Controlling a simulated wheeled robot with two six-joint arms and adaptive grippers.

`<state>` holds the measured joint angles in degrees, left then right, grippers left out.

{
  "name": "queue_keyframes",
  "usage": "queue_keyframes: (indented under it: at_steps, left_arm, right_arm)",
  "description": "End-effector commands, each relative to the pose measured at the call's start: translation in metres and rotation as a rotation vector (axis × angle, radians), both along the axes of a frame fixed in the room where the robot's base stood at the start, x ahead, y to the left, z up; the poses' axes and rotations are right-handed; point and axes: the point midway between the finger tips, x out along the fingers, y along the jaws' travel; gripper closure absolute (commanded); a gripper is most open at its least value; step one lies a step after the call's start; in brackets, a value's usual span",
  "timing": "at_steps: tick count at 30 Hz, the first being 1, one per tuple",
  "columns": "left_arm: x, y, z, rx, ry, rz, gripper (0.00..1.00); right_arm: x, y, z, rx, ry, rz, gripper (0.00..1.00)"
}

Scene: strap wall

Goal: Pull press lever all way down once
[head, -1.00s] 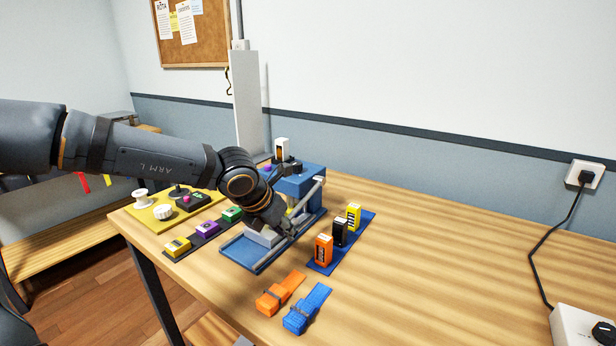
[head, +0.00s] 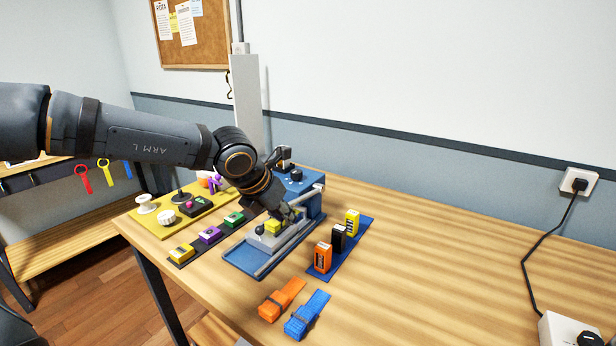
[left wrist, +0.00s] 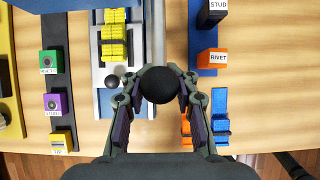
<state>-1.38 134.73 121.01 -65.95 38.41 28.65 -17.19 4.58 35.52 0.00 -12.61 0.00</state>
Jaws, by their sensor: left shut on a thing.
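The blue press (head: 306,182) stands on the table with a long blue base (head: 236,262) towards me. My left gripper (head: 296,214) is low over the right side of the base. In the left wrist view my left gripper (left wrist: 159,92) is shut on a round black knob (left wrist: 159,85), taken to be the press lever's knob. The lever's arm is mostly hidden by the gripper and knob. A pale grey slide (head: 270,240) on the base carries a yellow ribbed block (head: 274,226) and a smaller black knob (left wrist: 112,81). My right gripper is not in view.
Right of the press, a blue strip (head: 340,262) holds orange, black and yellow blocks. Orange (head: 282,299) and blue (head: 307,314) straps lie in front. A dark strip with coloured boxes (head: 209,234) and a yellow board (head: 150,224) lie left.

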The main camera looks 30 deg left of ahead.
Motion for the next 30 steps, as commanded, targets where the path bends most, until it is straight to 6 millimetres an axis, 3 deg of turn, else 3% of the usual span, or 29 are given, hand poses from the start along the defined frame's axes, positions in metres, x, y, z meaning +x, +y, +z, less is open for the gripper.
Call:
queue_keyframes:
  at_steps: [1,10,19,26,27,30]
  left_arm:
    - [0.001,0.000,0.012,0.001,-0.001,0.001,0.93]
    - [0.003,0.000,0.019,0.000,0.000,0.000,0.94]
    - [0.013,-0.001,0.049,0.002,0.000,0.001,0.94]
    - [0.015,-0.001,0.047,0.000,-0.002,0.000,0.94]
    - [0.015,-0.001,0.047,0.000,-0.002,0.000,0.75]
    - [0.015,-0.001,0.047,0.000,-0.001,0.000,0.61]
  right_arm:
    - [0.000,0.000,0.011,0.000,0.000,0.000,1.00]
    - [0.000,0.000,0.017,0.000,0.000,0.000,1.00]
    - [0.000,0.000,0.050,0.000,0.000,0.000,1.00]
    - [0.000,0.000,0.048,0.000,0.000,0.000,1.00]
    - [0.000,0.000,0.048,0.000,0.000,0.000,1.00]
    - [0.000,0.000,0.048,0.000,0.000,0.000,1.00]
